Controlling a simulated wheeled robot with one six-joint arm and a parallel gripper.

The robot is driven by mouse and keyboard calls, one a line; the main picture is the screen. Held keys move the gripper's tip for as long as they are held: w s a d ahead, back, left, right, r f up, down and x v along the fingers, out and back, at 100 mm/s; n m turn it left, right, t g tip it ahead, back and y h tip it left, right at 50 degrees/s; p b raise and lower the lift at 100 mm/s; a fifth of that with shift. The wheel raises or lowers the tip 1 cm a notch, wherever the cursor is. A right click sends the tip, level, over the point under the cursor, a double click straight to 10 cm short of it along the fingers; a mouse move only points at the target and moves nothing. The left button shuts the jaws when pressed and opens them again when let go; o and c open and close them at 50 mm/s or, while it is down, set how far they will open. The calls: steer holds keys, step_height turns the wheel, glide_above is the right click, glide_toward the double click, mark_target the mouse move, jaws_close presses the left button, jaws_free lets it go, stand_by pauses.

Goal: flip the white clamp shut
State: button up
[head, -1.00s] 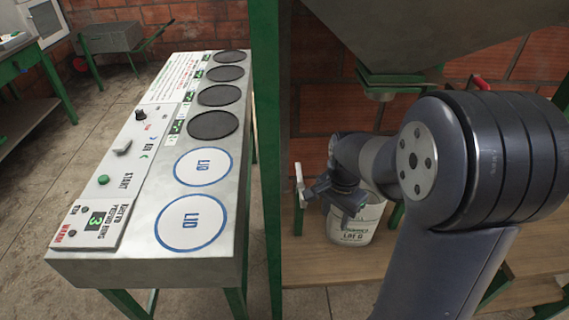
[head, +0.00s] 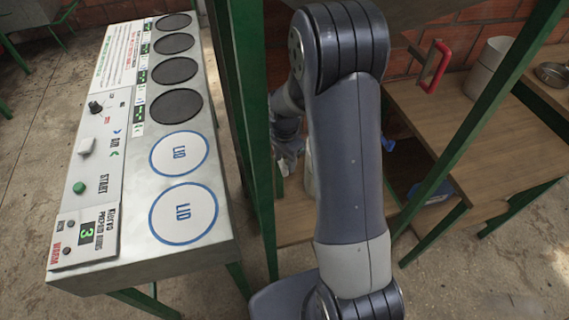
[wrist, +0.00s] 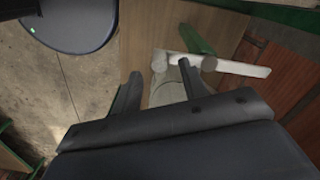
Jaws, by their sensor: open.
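A white bar-like part (wrist: 215,64), which looks like the white clamp, lies across the upper middle of the wrist view, with short round ends near its left half. My gripper (wrist: 160,82) is open, its two dark fingers pointing toward the bar. The right fingertip is close to the bar; I cannot tell if they touch. A pale shape shows between the fingers, and I cannot tell what it is. In the head view my arm hides most of this area. Only a strip of a white bucket (head: 309,168) shows beside my arm.
A green post (head: 250,120) stands just left of my arm. The control panel table (head: 225,230) with two LID discs is further left. A red handle (head: 435,66), white container (head: 489,70) and metal bowl (head: 553,75) are at the right.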

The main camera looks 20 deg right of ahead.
mark_target(285, 167)
steer(key=shift+f, duration=1.55)
steer(key=shift+c, duration=0.5)
jaws_close()
